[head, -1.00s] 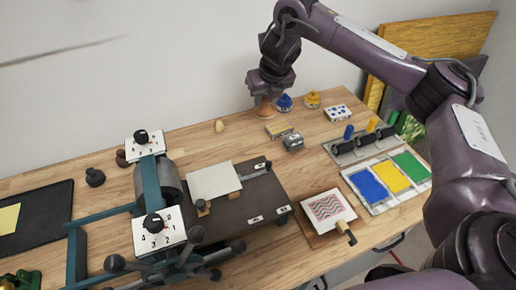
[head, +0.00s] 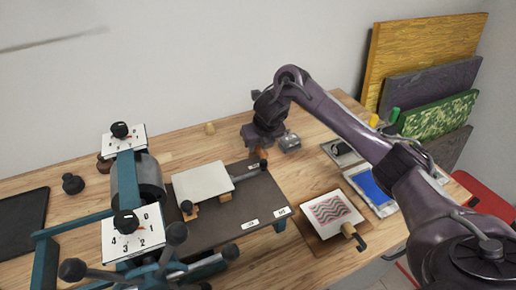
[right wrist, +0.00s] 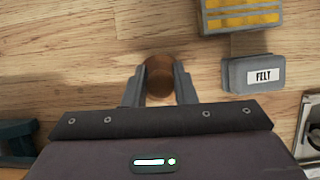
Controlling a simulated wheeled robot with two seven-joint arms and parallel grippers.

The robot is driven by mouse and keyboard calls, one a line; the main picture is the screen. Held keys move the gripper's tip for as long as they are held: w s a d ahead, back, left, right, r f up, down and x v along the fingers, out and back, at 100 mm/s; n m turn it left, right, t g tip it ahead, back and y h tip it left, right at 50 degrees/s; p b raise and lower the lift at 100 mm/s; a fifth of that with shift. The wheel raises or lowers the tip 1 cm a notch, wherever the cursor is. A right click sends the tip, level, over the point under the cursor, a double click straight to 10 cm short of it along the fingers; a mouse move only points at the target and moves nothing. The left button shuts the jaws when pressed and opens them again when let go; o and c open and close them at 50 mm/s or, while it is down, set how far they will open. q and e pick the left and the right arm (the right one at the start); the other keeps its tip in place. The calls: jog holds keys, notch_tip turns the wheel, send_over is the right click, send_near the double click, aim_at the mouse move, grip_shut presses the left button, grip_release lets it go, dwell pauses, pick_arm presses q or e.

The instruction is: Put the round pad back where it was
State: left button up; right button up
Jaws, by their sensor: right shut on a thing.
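My right gripper (head: 262,146) is shut on a small brown round thing, which I take to be the round pad (head: 261,154). In the right wrist view the pad (right wrist: 159,76) shows as a brown round top between the two fingertips (right wrist: 159,88), over bare wood. In the head view it is just behind the back right corner of the dark press bed (head: 225,222), mostly hidden by the gripper. I cannot tell whether it touches the table. My left gripper is not in view.
The roller press (head: 137,180) stands left. A patterned print (head: 331,210) lies front right. Bare wood lies behind the gripper.

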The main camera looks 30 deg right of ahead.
jog(key=o, duration=0.9)
jog(key=shift+f, duration=0.1)
